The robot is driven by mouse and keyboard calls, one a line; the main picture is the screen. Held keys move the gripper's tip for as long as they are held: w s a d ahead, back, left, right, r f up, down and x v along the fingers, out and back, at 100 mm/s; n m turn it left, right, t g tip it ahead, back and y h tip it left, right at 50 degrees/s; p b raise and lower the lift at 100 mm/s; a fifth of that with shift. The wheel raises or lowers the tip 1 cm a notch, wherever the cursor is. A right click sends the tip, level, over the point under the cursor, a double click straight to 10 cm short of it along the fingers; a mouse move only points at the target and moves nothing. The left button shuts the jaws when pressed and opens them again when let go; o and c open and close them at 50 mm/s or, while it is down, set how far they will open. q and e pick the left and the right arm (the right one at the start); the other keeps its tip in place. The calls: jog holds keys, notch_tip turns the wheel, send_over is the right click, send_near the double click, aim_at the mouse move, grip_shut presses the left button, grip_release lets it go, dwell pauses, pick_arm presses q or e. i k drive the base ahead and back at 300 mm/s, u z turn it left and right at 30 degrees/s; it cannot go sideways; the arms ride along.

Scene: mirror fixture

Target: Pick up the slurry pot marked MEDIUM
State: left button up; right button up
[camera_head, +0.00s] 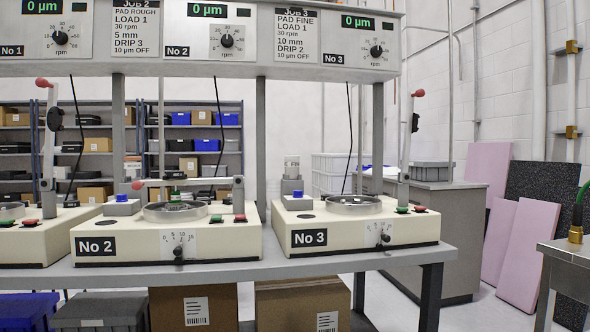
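A white pot (292,167) with dark lettering stands on a grey block at the back left of the No 3 machine (360,227). Its label is too small to read surely. A second pale, marked pot-like thing (132,168) shows behind the No 2 machine (160,232), above a blue-topped block; its lettering is also unreadable. I see no label that clearly reads MEDIUM. Neither of my grippers is in view.
The machines stand on a grey bench (215,273) under a control panel (228,40). A raised lever arm (404,150) stands on No 3; the No 2 arm (190,183) lies across its plate. A metal table (567,250) is at right, with open floor between.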

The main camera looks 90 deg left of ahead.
aim_at(132, 165)
jog(key=z, duration=1.65)
jog(key=i, duration=0.1)
jog(key=u, duration=2.5)
jog(key=i, duration=0.15)
jog(key=u, duration=1.5)
jog(key=i, duration=0.2)
jog(key=u, duration=1.95)
jog(key=k, duration=0.4)
jog(key=u, duration=0.45)
jog(key=i, duration=1.5)
jog(key=z, duration=0.45)
